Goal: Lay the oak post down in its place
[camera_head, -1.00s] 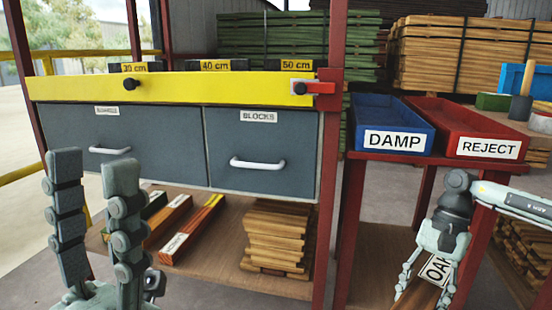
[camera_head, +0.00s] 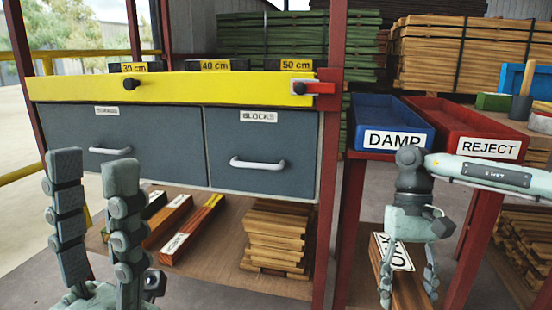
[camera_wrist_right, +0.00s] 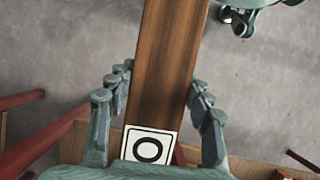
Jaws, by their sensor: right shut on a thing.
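The oak post (camera_head: 408,292) is a brown beam with a white label that is partly covered. My right gripper (camera_head: 408,284) is shut on it in front of the stand with the trays. In the right wrist view the post (camera_wrist_right: 168,70) runs between the two fingers, its label near the palm. Several labelled posts (camera_head: 170,222) lie side by side on the lower wooden shelf (camera_head: 215,262) under the drawers, with bare shelf to their right. My left gripper (camera_head: 94,172) stands at the lower left with its fingers apart and empty.
A stack of short wood pieces (camera_head: 275,238) sits on the shelf's right part. A red upright (camera_head: 328,190) stands between this shelf and the stand. The blue DAMP tray (camera_head: 392,115) and red REJECT tray (camera_head: 462,118) are above. A yellow bar (camera_head: 180,90) crosses above the drawers.

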